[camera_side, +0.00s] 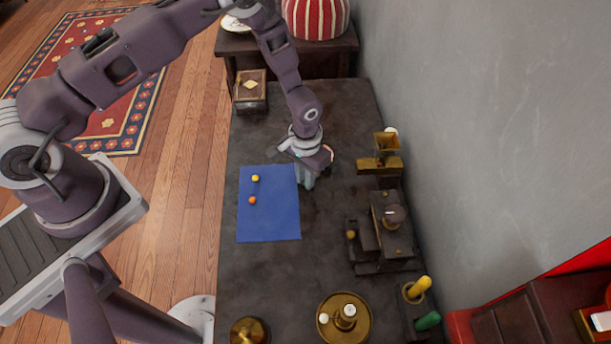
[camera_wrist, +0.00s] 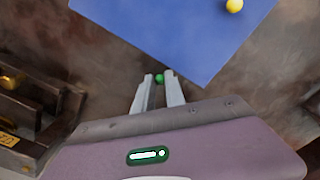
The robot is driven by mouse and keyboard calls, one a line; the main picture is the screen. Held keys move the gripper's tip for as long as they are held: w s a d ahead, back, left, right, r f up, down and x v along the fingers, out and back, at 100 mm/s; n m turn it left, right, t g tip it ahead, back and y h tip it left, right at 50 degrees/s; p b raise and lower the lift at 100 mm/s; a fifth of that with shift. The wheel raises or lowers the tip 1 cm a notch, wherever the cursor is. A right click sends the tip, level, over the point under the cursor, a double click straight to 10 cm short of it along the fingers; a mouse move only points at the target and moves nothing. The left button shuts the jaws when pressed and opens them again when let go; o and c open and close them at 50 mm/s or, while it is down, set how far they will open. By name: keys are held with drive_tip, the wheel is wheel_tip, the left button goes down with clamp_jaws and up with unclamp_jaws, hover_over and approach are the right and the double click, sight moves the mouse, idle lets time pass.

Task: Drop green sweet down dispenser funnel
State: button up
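The green sweet (camera_wrist: 159,78) is a small ball between the tips of my gripper (camera_wrist: 160,79); the fingers close on both its sides. In the side view my gripper (camera_side: 307,182) is low over the dark table, just off the right edge of the blue mat, and the green sweet cannot be made out there. The dispenser's square brass funnel (camera_side: 387,141) stands to the right of my gripper near the wall, above a brass block (camera_side: 379,165). My gripper is apart from the funnel.
A yellow sweet (camera_side: 255,178) and an orange sweet (camera_side: 252,200) lie on the blue mat (camera_side: 270,225). A dark stepped box (camera_side: 391,235) stands below the dispenser. A brass dish (camera_side: 362,328) is at the front.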

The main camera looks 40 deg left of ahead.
drive_tip(key=shift+o, duration=0.7)
drive_tip(key=shift+a+r, duration=0.1)
drive_tip(key=shift+r, duration=0.2)
wheel_tip(320, 180, up, 22)
drive_tip(key=a+t, duration=0.1)
drive_tip(key=a, duration=0.1)
drive_tip(key=s+a+r+t, duration=0.1)
drive_tip(key=s+a+r, duration=0.1)
drive_tip(key=s+r, duration=0.6)
drive_tip(key=s+a+r+t, duration=0.2)
drive_tip(key=s+r, duration=0.6)
drive_tip(key=r, duration=0.3)
drive_tip(key=shift+s+a+r, duration=0.2)
drive_tip(key=shift+s+a, duration=0.05)
drive_tip(key=shift+a, duration=0.15)
drive_tip(key=shift+t, duration=0.8)
drive_tip(key=s, duration=0.8)
drive_tip(key=shift+s+a+r, duration=0.1)
drive_tip(key=shift+a+r, duration=0.15)
drive_tip(key=shift+r, duration=0.05)
